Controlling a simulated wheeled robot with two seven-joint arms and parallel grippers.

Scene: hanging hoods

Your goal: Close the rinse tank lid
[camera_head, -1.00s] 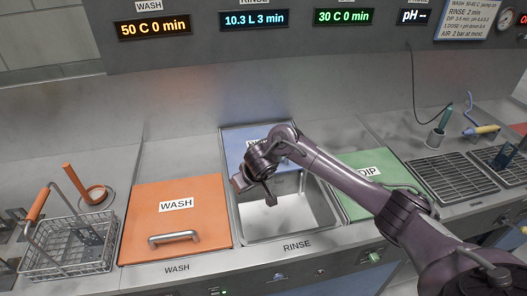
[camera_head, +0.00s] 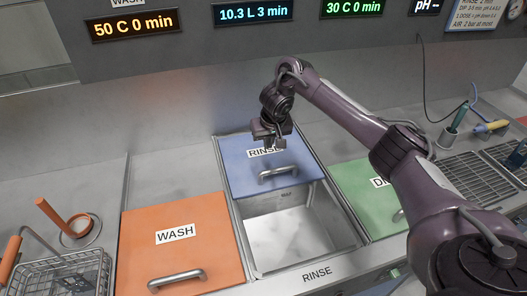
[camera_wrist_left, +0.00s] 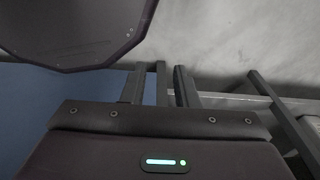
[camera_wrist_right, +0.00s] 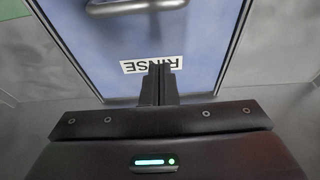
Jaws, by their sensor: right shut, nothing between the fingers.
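The blue rinse lid (camera_head: 240,178), with a RINSE label and a metal bar handle (camera_head: 278,171), lies over the rear part of the rinse tank (camera_head: 300,228). The tank's front part is uncovered and shows its bare steel inside. My right gripper (camera_head: 281,143) is shut and empty, over the rear part of the lid beside the label, partly hiding it. In the right wrist view its fingertips (camera_wrist_right: 162,66) overlap the label edge on the blue lid (camera_wrist_right: 190,45); contact is unclear. In the left wrist view my left gripper (camera_wrist_left: 171,68) shows a narrow gap between its fingers.
The orange wash lid (camera_head: 182,240) covers the tank on the left. The green dip lid (camera_head: 358,187) is on the right, partly behind my right arm. A wire basket (camera_head: 60,275) stands at far left. Display panels hang above the back wall.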

